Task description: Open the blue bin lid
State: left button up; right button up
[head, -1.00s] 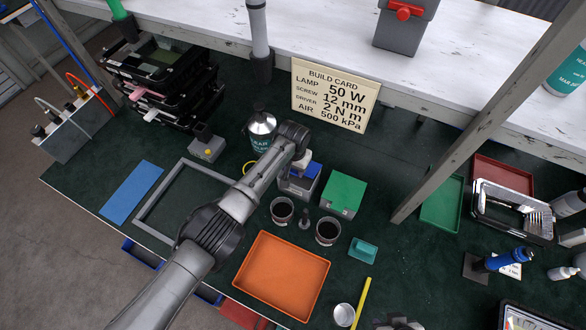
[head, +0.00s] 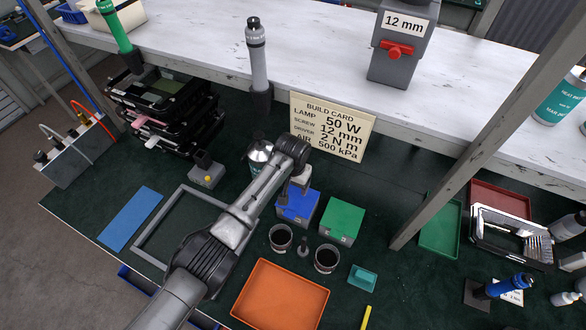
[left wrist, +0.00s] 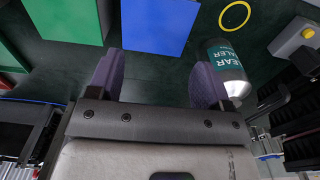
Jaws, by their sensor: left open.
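The blue bin (head: 297,206) is a small box with a blue lid, standing on the dark green bench mat beside a similar green-lidded bin (head: 341,217). In the left wrist view the blue lid (left wrist: 160,25) lies flat and looks shut, just beyond the fingertips. My left gripper (head: 299,183) is at the back side of the blue bin, partly covering its rear edge. In the left wrist view its two dark fingers (left wrist: 155,82) are apart with nothing between them. Whether they touch the bin cannot be told. My right gripper is not in view.
Two dark cups (head: 304,249) stand in front of the bins. An orange tray (head: 281,293) lies nearer. A sealer bottle (head: 258,150) stands close behind my left wrist. A grey frame (head: 160,245) lies left. A slanted post (head: 455,165) rises at right.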

pick_arm(q)
notch_tip(320, 180, up, 8)
jog(key=shift+f, duration=0.15)
dwell(0.6)
jog(key=s+a+f+t+h, duration=0.1)
jog(key=s+a+f, duration=0.1)
jog(key=s+f, duration=0.6)
jog(key=s+a+f+h, duration=0.1)
jog(key=s+a+f, duration=0.2)
jog(key=s+f, duration=0.45)
jog(key=s+a+n+t, duration=0.1)
jog(key=s+a, duration=0.2)
jog(key=s, duration=0.5)
jog(key=s+a+n, duration=0.1)
jog(key=s+a, duration=0.3)
jog(key=s, duration=0.4)
jog(key=s+a+r+t+y, duration=0.15)
jog(key=s+a+r, duration=0.35)
jog(key=s, duration=0.5)
notch_tip(320, 180, up, 19)
jog(key=p, duration=1.9)
jog(key=shift+s+a, duration=0.2)
